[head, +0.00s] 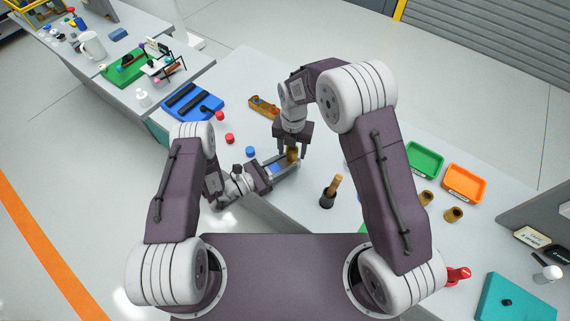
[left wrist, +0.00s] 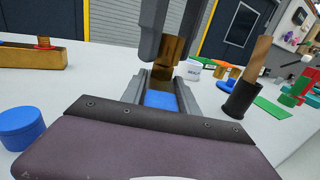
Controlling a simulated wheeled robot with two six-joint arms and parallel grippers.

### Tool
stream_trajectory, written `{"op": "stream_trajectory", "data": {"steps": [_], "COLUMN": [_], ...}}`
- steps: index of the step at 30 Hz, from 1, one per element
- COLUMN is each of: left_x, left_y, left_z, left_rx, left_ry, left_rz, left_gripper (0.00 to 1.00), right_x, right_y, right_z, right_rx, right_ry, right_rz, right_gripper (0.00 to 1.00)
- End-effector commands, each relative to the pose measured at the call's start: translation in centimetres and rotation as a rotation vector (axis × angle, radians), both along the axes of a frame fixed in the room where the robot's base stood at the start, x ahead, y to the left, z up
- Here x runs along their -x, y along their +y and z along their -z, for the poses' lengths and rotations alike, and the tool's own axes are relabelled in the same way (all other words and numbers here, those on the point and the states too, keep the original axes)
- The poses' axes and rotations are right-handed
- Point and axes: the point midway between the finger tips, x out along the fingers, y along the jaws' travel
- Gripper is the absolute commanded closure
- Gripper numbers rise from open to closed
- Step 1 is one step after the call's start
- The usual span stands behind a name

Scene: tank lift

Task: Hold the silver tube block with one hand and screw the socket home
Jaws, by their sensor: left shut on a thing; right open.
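A brass-coloured socket (head: 292,154) stands upright at the tips of my left gripper (head: 284,168); it also shows in the left wrist view (left wrist: 172,62). My left gripper reaches in low from the left and is shut on what seems to be the silver tube block, mostly hidden by the fingers and the socket. A blue patch (left wrist: 160,98) shows between the left fingers; I cannot tell what it belongs to. My right gripper (head: 292,149) points down from above, open, with its fingers on either side of the socket. Whether they touch it is unclear.
A black cup with a wooden handle (head: 327,198) stands to the right of the grippers. Green (head: 424,160) and orange (head: 464,183) trays and spare brass pieces (head: 453,214) lie further right.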

Motion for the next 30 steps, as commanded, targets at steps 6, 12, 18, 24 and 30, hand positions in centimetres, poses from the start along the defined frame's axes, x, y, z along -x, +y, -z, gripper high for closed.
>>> {"op": "stream_trajectory", "data": {"steps": [6,12,18,24,30], "left_x": [-0.02,-0.02,-0.03,-0.03,-0.03], "left_y": [0.01,0.01,0.02,0.02,0.02], "left_z": [-0.03,-0.03,-0.03,-0.03,-0.03], "left_rx": [0.001,0.001,0.001,0.001,0.001], "left_ry": [-0.001,-0.001,-0.001,-0.001,-0.001], "left_rz": [0.000,0.000,-0.001,-0.001,-0.001], "left_gripper": [1.00,1.00,1.00,1.00,1.00], "right_x": [0.00,0.00,0.01,0.02,0.00], "right_y": [0.00,-0.01,0.00,0.01,0.04], "right_z": [-0.03,-0.03,0.00,0.04,0.08], "right_rx": [0.000,0.000,0.000,0.000,0.000], "right_ry": [0.000,0.000,0.000,0.000,0.001], "right_rz": [0.000,0.050,0.570,1.245,1.918], "right_gripper": [0.92,1.00,1.00,1.00,1.00]}}
